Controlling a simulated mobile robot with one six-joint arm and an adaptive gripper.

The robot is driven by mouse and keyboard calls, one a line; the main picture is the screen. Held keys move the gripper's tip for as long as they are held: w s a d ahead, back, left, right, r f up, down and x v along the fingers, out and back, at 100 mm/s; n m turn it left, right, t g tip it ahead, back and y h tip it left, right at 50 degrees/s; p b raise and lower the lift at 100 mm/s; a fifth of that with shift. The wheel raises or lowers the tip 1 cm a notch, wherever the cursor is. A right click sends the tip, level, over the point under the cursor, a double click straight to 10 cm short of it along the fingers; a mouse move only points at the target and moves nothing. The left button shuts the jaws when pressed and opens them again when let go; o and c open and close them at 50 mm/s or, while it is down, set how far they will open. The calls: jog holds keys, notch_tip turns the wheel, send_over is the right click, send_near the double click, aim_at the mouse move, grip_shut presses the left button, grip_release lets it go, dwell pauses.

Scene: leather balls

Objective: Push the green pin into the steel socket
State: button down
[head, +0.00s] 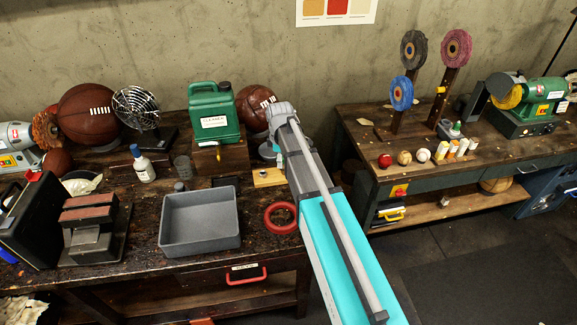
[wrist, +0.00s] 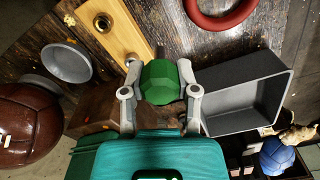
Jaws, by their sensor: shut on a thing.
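The green pin (wrist: 160,82) shows in the wrist view as a chunky faceted green head. My gripper (wrist: 160,92) is shut on it, with one grey finger against each side. The pin's lower end is mostly hidden. The steel socket (wrist: 102,22) is a round metal ring with a dark hole, set in a pale wooden board (wrist: 122,40). The pin is apart from the socket in that view, lower and to the right of it. In the head view the socket (head: 265,173) lies left of my arm, which hides the pin and fingers.
A grey tray (head: 200,246) and a red ring (head: 281,217) lie near the board. A green canister (head: 214,118) on a wooden block stands behind it, with a leather ball (head: 256,107) beside it. A grey bowl (wrist: 67,63) is left in the wrist view.

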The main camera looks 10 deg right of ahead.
jog(key=w+a+f+b, duration=0.2)
jog(key=w+a, duration=0.4)
jog(key=w, duration=0.3)
jog(key=shift+w+f, duration=0.2)
jog(key=shift+f, duration=0.2)
jog(key=shift+f, duration=0.1)
jog(key=b, duration=0.6)
send_over(263, 174)
jog(key=shift+w+f, duration=0.2)
jog(key=shift+f, duration=1.2)
jog(key=shift+w+f, duration=0.2)
jog(key=shift+f, duration=1.2)
jog(key=shift+f+b, duration=1.55)
jog(key=shift+b, duration=0.05)
jog(key=shift+c, duration=1.4)
grip_release()
jog(key=shift+r, duration=0.1)
